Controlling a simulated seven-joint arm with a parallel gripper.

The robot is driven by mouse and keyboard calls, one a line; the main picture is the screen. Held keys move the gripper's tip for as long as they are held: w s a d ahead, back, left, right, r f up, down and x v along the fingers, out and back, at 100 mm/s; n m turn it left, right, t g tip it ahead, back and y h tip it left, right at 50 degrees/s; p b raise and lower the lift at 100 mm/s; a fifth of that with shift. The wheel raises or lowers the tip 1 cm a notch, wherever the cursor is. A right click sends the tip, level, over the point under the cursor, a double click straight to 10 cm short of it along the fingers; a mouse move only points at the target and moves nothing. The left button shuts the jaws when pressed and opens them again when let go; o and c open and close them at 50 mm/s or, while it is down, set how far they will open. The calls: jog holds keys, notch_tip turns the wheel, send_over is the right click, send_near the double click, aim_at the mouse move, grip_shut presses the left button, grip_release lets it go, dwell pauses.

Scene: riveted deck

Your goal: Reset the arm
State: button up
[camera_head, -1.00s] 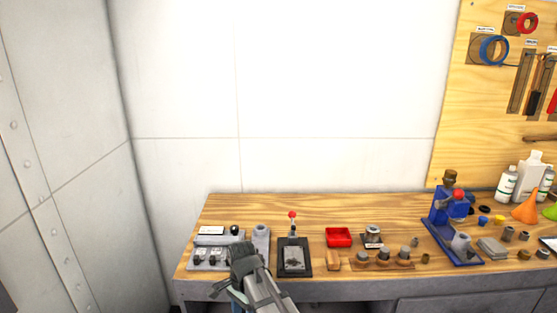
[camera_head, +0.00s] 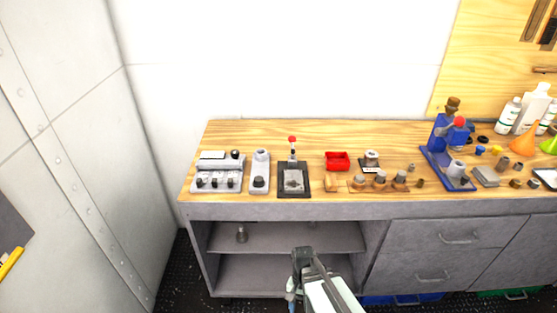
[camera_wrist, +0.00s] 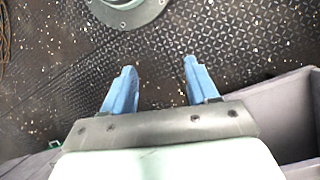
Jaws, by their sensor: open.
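My gripper (camera_wrist: 158,82) shows in the wrist view with its two blue fingers spread apart and nothing between them. It points down at the dark tread-plate floor (camera_wrist: 180,45). In the head view my arm comes up from the bottom edge, in front of the open shelf of the workbench (camera_head: 285,212) and below its top. A blue part of the gripper (camera_head: 291,287) shows there, but the fingertips are not clear.
The wooden benchtop carries a grey control box (camera_head: 218,172), a black-framed plate with a red-knobbed lever (camera_head: 293,178), a red tray (camera_head: 337,162) and a blue press (camera_head: 445,152). Drawers (camera_head: 445,238) are at right. A grey round fitting (camera_wrist: 126,10) lies on the floor.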

jog(key=s+d+f+n+g, duration=0.1)
jog(key=s+d+f, duration=0.3)
jog(key=s, duration=0.5)
jog(key=s+d+f+n+g, duration=0.1)
jog(key=s+d+f+n, duration=0.1)
jog(key=s+d+f, duration=0.3)
jog(key=s+x, duration=0.1)
jog(key=x, duration=0.5)
jog(key=shift+r, duration=0.45)
jog(key=shift+d, duration=0.1)
